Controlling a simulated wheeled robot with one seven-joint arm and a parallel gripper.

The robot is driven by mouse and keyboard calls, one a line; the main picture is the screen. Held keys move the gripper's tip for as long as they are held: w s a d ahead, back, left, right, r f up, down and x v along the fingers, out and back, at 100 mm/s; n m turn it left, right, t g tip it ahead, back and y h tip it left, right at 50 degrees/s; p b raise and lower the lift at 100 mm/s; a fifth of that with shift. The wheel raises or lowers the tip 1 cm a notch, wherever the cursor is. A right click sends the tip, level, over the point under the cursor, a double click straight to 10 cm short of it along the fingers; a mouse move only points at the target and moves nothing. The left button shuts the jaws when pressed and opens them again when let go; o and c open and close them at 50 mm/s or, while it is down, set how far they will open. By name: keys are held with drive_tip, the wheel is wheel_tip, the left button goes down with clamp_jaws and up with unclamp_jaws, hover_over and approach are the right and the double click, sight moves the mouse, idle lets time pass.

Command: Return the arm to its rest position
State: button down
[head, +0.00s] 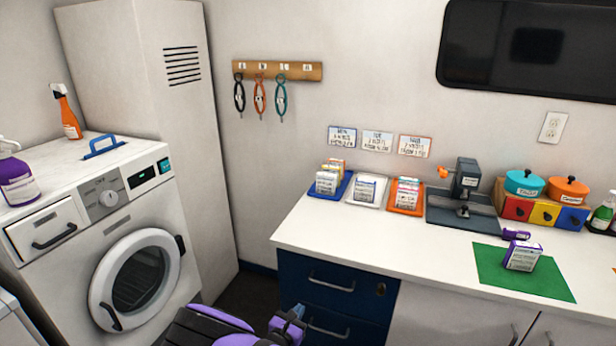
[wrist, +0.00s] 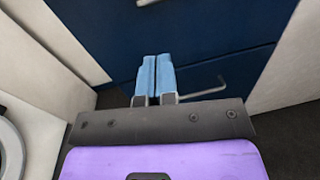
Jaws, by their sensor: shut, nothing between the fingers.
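My gripper (wrist: 156,76) shows in the wrist view with its two blue fingers pressed together and nothing between them. Behind the fingertips is the dark blue drawer front (wrist: 210,35), with a grey bar handle (wrist: 207,90) just right of the fingers. In the head view, my purple and black arm is low at the bottom centre, in front of the counter's blue drawers (head: 335,292). The fingertips are hard to make out there. I cannot tell whether the fingers touch the drawer front.
The white washer (head: 85,225) stands at left. The white counter (head: 340,235) carries blue, white and orange trays (head: 405,209), a grey device (head: 466,180), pots and a green mat (head: 490,270) with a purple-and-white box (head: 523,257). Dark floor shows between washer and drawers.

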drive_tip(key=w+d+r+m+g+h, duration=0.1)
drive_tip(key=d+r+m+g, duration=0.35)
drive_tip(key=r, duration=0.55)
drive_tip(key=d+r+m+g+h, duration=0.1)
drive_tip(key=d+r+m+g, duration=0.2)
drive_tip(key=d+r+m, duration=0.45)
drive_tip(key=w+d+r+m+g+h, duration=0.1)
drive_tip(key=d+r+m+g, duration=0.25)
drive_tip(key=r, duration=0.75)
drive_tip(key=s+d+r+m+g+y, duration=0.2)
drive_tip(key=s+d+r+m+y, duration=0.1)
drive_tip(key=s+d+r, duration=0.4)
drive_tip(key=s+d+r+m+g+y, duration=0.25)
drive_tip(key=d+r+m, duration=0.2)
drive_tip(key=r, duration=0.55)
drive_tip(key=s+d+r+m+t+y, duration=0.2)
drive_tip(key=s+r, duration=0.3)
drive_tip(key=s, duration=0.6)
drive_tip(key=s+d+r+m+t+y, duration=0.3)
drive_tip(key=s+r, duration=0.3)
drive_tip(key=s, duration=0.6)
drive_tip(key=shift+s+d+r+m, duration=0.15)
drive_tip(key=shift+s+d+m, duration=0.1)
drive_tip(key=shift+d+m, duration=0.6)
drive_tip(key=shift+a+y, duration=0.1)
drive_tip(key=shift+y, duration=0.15)
